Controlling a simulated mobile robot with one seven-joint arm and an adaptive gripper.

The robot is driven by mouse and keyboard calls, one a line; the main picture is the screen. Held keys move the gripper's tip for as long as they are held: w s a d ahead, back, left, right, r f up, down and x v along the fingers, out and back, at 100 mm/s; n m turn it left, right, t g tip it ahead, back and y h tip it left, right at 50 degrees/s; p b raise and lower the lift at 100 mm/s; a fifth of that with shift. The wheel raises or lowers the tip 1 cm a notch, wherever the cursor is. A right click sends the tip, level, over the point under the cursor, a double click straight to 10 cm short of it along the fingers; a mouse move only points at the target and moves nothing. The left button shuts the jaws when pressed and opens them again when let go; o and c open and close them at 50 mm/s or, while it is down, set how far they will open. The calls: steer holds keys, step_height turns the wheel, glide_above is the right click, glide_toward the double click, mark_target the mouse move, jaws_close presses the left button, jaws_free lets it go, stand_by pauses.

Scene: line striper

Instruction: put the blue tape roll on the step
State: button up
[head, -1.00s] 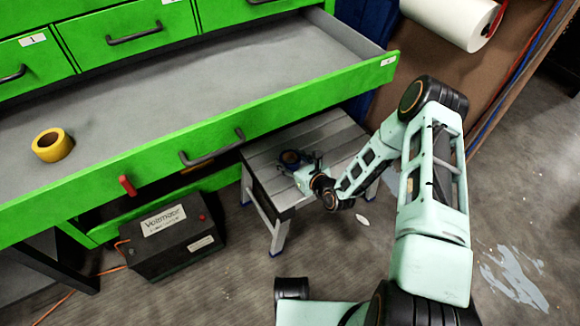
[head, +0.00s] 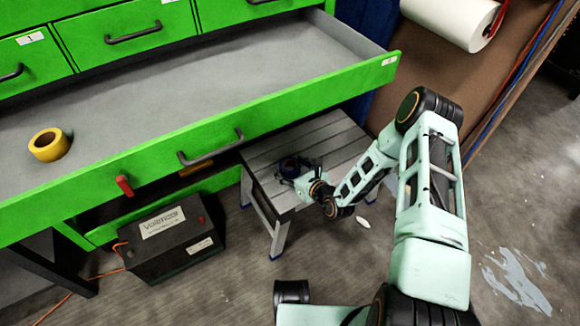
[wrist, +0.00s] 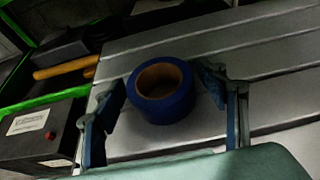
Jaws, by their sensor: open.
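The blue tape roll (wrist: 161,92) lies flat on the slatted grey top of the step (wrist: 268,107), close to its left edge in the wrist view. In the head view the roll (head: 289,168) shows small and dark on the step (head: 335,139), just past my gripper (head: 302,178). In the wrist view my gripper (wrist: 165,118) is open, with one finger on each side of the roll. A small gap shows between the left finger and the roll; at the right I cannot tell whether the finger touches.
A black battery box (head: 164,238) stands on the floor left of the step. A red-handled tool (head: 124,186) is at the drawer front.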

steer(key=shift+s+d+r, duration=0.1)
steer(key=shift+r, duration=0.15)
steer(key=p+v, duration=0.3)
steer(key=v, duration=0.8)
steer(key=shift+s+d+p, duration=0.25)
steer(key=shift+p, duration=0.15)
